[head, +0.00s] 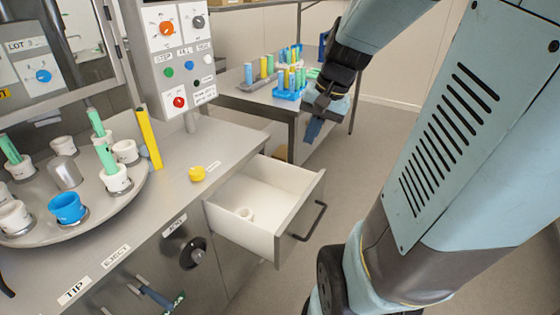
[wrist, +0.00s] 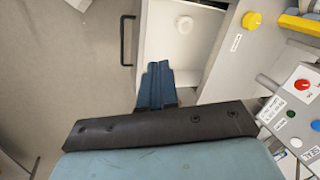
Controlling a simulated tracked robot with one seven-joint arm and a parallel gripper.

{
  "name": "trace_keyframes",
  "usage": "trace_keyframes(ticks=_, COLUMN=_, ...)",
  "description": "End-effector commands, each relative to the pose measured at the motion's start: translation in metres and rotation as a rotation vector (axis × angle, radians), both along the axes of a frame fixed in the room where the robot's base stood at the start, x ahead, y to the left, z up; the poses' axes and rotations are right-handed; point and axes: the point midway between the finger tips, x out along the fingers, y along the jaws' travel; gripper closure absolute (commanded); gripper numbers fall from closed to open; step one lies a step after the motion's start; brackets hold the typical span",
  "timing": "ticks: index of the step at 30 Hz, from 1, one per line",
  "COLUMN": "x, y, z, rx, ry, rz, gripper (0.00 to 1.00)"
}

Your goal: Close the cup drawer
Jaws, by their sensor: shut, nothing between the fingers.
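The cup drawer (head: 240,195) stands pulled out from the front of the steel counter, with a white inside and a grey front panel. Its dark bar handle (head: 312,222) is on the outer face.
The counter (head: 190,150) holds a yellow knob (head: 197,173) and a round turntable (head: 130,195) with cups and tubes. A control box (head: 178,50) stands above it. A side table (head: 250,102) with tube racks is behind. Floor in front of the drawer is clear.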

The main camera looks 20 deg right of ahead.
Motion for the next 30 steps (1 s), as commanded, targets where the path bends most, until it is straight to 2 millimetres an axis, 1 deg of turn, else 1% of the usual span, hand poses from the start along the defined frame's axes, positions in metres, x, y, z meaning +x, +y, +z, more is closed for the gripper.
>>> trace_keyframes(ticks=1, x=0.006, y=-0.009, z=-0.010, rx=0.036, ry=0.032, rz=-0.049, gripper=1.00)
trace_keyframes(ticks=6, x=0.024, y=-0.036, z=-0.040, rx=0.159, ry=0.115, rz=-0.217, gripper=1.00)
trace_keyframes(ticks=11, x=0.036, y=-0.065, z=-0.071, rx=0.274, ry=0.185, rz=-0.379, gripper=1.00)
trace_keyframes(ticks=15, x=0.044, y=-0.093, z=-0.100, rx=0.375, ry=0.241, rz=-0.525, gripper=1.00)
trace_keyframes(ticks=19, x=0.047, y=-0.120, z=-0.129, rx=0.467, ry=0.286, rz=-0.665, gripper=1.00)
trace_keyframes(ticks=23, x=0.046, y=-0.148, z=-0.161, rx=0.560, ry=0.328, rz=-0.806, gripper=1.00)
trace_keyframes(ticks=26, x=0.043, y=-0.169, z=-0.186, rx=0.629, ry=0.357, rz=-0.916, gripper=1.00)
trace_keyframes(ticks=30, x=0.035, y=-0.198, z=-0.224, rx=0.726, ry=0.394, rz=-1.074, gripper=1.00)
